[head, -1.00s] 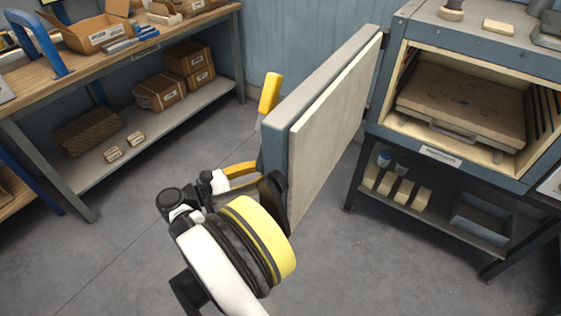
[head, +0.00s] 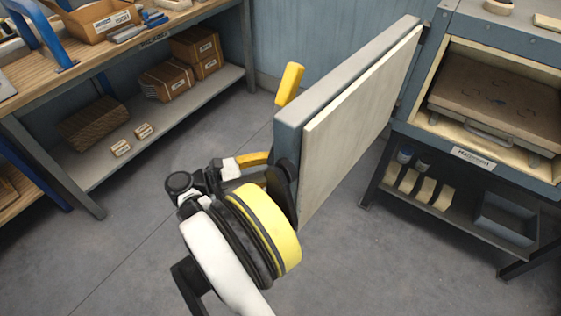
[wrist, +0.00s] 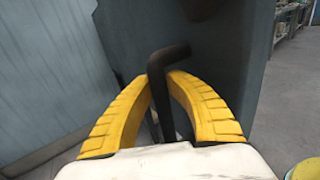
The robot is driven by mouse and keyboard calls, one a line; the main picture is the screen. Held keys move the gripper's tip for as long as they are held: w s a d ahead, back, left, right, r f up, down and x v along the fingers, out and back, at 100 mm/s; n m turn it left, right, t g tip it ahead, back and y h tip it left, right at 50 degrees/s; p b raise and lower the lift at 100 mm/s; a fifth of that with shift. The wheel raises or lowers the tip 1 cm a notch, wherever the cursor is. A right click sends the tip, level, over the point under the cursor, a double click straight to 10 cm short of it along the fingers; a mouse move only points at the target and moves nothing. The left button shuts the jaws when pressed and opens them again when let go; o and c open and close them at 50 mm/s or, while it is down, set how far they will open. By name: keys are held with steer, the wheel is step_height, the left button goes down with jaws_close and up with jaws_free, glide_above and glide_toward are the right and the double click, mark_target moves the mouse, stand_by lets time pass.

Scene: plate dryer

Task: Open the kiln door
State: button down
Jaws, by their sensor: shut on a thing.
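The kiln door (head: 360,118) stands swung wide open, its pale inner lining facing right and its grey edge toward me. The kiln (head: 500,105) is at the right with its chamber exposed. In the wrist view, my gripper (wrist: 165,80) has its yellow fingers closed around a dark bent handle (wrist: 168,62) beside the door's outer face (wrist: 215,65). In the head view, my gripper is mostly hidden behind the door edge and my wrist. A yellow piece (head: 289,84) shows beyond the door's top edge.
A workbench (head: 150,50) with boxes on its lower shelf (head: 190,100) stands at the left. A stand with a lower shelf (head: 460,215) is under the kiln. The floor (head: 130,225) between them is clear.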

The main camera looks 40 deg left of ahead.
steer(key=c, duration=1.3)
jaws_free()
steer(key=shift+s, duration=0.1)
steer(key=shift+s+a, duration=0.1)
steer(key=v, duration=0.7)
steer(key=shift+s+r, duration=0.1)
steer(key=shift+s, duration=0.05)
